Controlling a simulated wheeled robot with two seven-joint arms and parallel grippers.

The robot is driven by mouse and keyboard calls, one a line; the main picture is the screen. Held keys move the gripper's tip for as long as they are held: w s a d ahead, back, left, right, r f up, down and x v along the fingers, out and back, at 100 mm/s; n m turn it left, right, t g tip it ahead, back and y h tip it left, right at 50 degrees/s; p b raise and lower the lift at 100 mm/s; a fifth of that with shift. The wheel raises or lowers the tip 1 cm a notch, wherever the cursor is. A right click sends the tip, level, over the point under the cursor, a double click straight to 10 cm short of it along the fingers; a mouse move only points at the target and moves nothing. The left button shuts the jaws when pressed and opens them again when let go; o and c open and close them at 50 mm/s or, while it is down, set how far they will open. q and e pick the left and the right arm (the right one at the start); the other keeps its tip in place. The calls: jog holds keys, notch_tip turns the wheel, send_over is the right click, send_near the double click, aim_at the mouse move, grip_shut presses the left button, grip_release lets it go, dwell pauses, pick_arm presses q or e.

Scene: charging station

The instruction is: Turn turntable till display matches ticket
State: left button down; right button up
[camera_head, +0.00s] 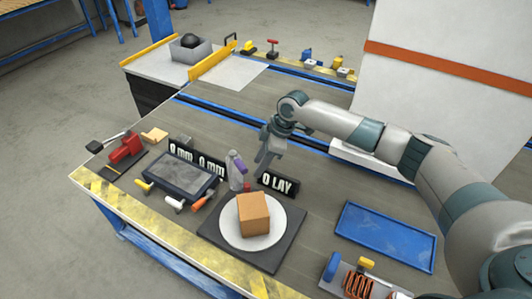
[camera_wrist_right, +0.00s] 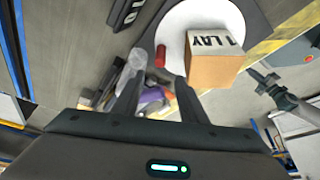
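The turntable's white disc (camera_head: 229,232) lies on a dark square base (camera_head: 283,252) near the table's front edge. A brown box (camera_head: 254,215) stands on the disc. In the right wrist view the box (camera_wrist_right: 212,70) bears the print "1 LAY". A red peg (camera_wrist_right: 160,56) stands at the disc's edge. My right gripper (camera_head: 264,167) hangs above the table behind the disc, its fingers apart and empty. A dark gripper-like end (camera_wrist_right: 264,84), apparently my left, shows small in the wrist view; its fingers are unclear.
Left of the disc are a grey-purple bottle (camera_head: 236,170), a dark tablet-like panel (camera_head: 181,175), "0 mm" displays (camera_head: 196,159) and small coloured tools. A blue tray (camera_head: 387,234) lies to the right, with an orange coil (camera_head: 357,285) in front.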

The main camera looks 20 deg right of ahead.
pick_arm(q)
jog(key=shift+s+a, duration=0.15)
jog(key=shift+a, duration=0.25)
pick_arm(e)
jog(key=shift+v, duration=2.5)
